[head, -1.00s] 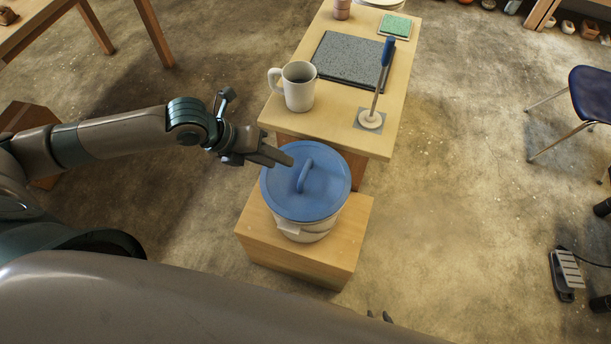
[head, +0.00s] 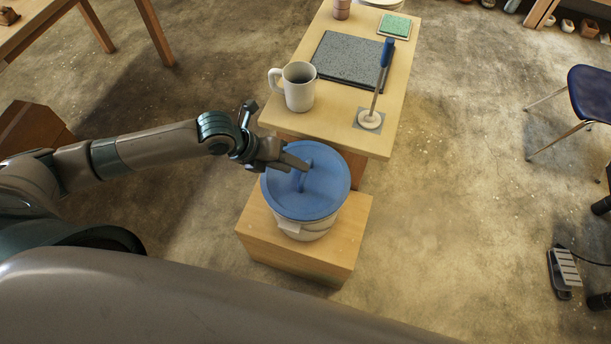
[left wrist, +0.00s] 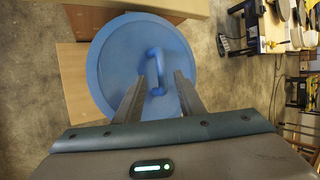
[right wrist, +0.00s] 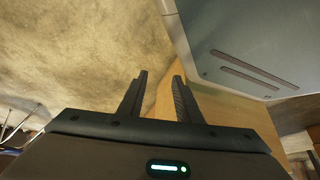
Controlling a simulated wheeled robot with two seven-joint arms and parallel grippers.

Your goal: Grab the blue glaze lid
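The blue lid (head: 318,192) sits on a pale bucket (head: 306,231) on a wooden box. It has a raised loop handle (head: 301,179). My left gripper (head: 300,166) is over the lid's upper left part, close to the handle. In the left wrist view the lid (left wrist: 120,55) fills the middle, and its handle (left wrist: 155,70) lies between the two fingers of my left gripper (left wrist: 156,88). These fingers are apart, with space on both sides of the handle. My right gripper (right wrist: 161,80) shows only in its own wrist view, fingers apart and empty.
The wooden box (head: 290,262) bears the bucket. Behind it a low table (head: 330,120) holds a mug (head: 298,87), a dark slab (head: 350,60) and an upright blue-handled tool (head: 385,60). A blue chair (head: 592,92) and a pedal (head: 565,272) stand at the right. Floor between is clear.

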